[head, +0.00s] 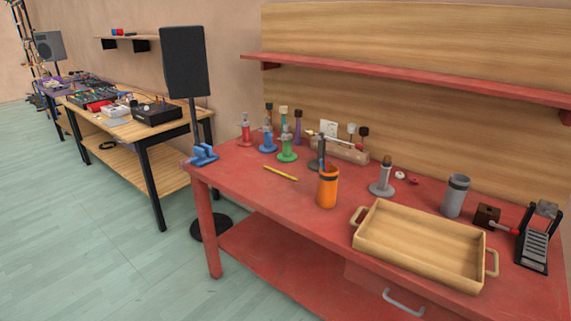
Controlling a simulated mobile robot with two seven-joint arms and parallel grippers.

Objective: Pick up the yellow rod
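The yellow rod (281,173) is thin and lies flat on the red workbench (238,178), toward its left part. It lies a little in front of a green stand (287,152) and to the left of an orange cup (328,188). Its whole length shows, with nothing over it. Neither of my grippers shows in the head view.
A wooden tray (419,243) with handles sits at the front right. A blue vise (204,154) is at the left corner. Red (246,133) and blue (267,142) stands are behind the rod. A grey cup (455,196) stands behind the tray. A red shelf (420,78) hangs above.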

